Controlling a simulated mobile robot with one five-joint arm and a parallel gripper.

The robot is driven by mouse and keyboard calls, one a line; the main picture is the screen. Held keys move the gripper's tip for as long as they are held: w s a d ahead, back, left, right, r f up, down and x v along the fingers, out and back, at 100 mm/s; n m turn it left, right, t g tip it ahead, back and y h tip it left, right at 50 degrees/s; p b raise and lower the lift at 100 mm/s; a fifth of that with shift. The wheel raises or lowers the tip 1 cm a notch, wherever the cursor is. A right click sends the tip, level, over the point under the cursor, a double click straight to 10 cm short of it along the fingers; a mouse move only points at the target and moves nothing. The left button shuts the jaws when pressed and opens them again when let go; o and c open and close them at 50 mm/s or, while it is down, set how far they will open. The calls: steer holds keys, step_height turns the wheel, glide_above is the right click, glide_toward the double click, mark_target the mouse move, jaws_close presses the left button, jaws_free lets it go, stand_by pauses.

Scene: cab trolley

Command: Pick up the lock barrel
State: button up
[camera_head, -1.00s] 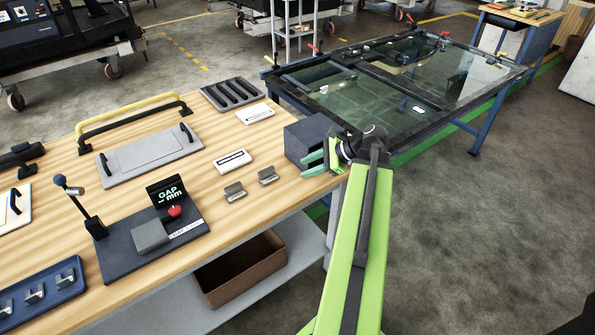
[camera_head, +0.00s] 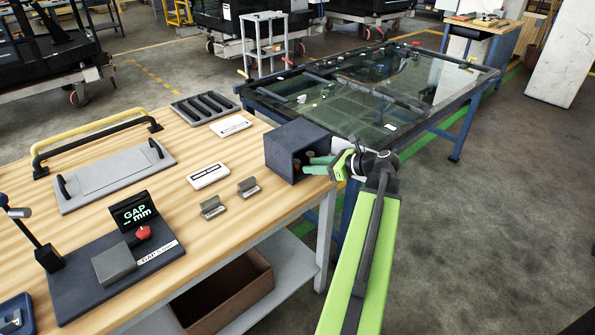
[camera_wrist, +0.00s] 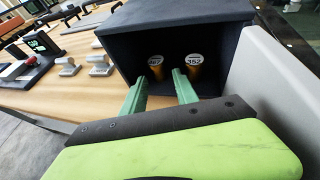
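Two small brass-coloured cylinders with white round numbered caps stand inside the dark open-fronted box (camera_head: 283,146), in the wrist view. The right one (camera_wrist: 195,66) reads 352. Which one is the lock barrel I cannot tell.
The box's side walls and roof (camera_wrist: 180,15) close in around the opening. On the wooden bench (camera_head: 235,215) lie two small metal brackets (camera_head: 249,187), a white label block (camera_head: 208,175) and a gap gauge stand (camera_head: 120,265). A glass-topped frame (camera_head: 350,115) stands behind.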

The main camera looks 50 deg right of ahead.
mark_target(296, 163)
steer(key=shift+x, duration=1.1)
steer(key=b+x, duration=0.2)
steer(key=x, duration=0.3)
steer(key=shift+w+a, duration=0.1)
steer(key=shift+a, duration=0.05)
steer(key=shift+r, duration=0.1)
jaws_close()
